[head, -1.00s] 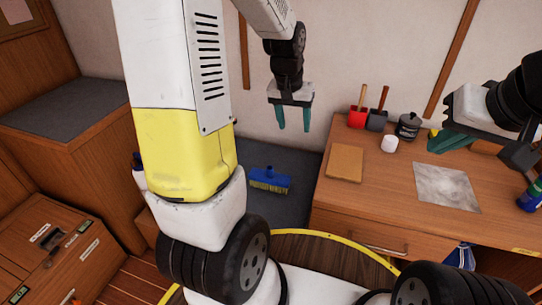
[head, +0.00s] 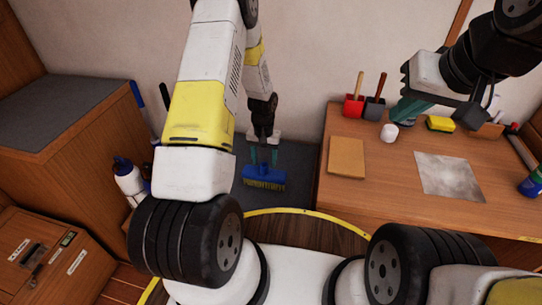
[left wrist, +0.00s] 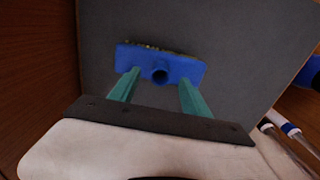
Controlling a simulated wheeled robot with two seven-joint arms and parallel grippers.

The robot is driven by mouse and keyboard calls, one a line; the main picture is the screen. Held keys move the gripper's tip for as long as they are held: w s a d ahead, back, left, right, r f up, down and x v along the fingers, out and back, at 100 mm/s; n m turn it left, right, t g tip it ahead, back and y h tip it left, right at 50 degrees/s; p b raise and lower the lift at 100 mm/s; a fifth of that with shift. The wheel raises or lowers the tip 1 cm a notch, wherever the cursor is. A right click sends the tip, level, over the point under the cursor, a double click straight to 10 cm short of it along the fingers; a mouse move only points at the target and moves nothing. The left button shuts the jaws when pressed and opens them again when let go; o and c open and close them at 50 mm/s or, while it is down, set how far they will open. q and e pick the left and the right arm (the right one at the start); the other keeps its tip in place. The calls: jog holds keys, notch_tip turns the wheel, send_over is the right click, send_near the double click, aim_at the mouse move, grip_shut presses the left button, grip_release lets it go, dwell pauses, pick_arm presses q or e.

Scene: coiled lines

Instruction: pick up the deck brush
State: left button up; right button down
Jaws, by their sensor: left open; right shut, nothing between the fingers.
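The deck brush (head: 264,177) is a blue block with yellowish bristles, on the dark grey surface between the cabinet and the desk. My right gripper (head: 402,112) is shut and empty above the desk.
The wooden desk (head: 345,192) at right holds a red holder (head: 354,106), a white round item (head: 389,132), a yellow sponge (head: 440,124) and a brown pad (head: 347,157). A white bottle (head: 129,181) stands left of my left arm. A wooden cabinet (head: 90,150) borders the left.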

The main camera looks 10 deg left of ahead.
aim_at(264, 165)
pick_arm(q)
notch_tip(264, 165, down, 4)
jog(key=shift+r, duration=0.2)
grip_shut()
dwell(1.4)
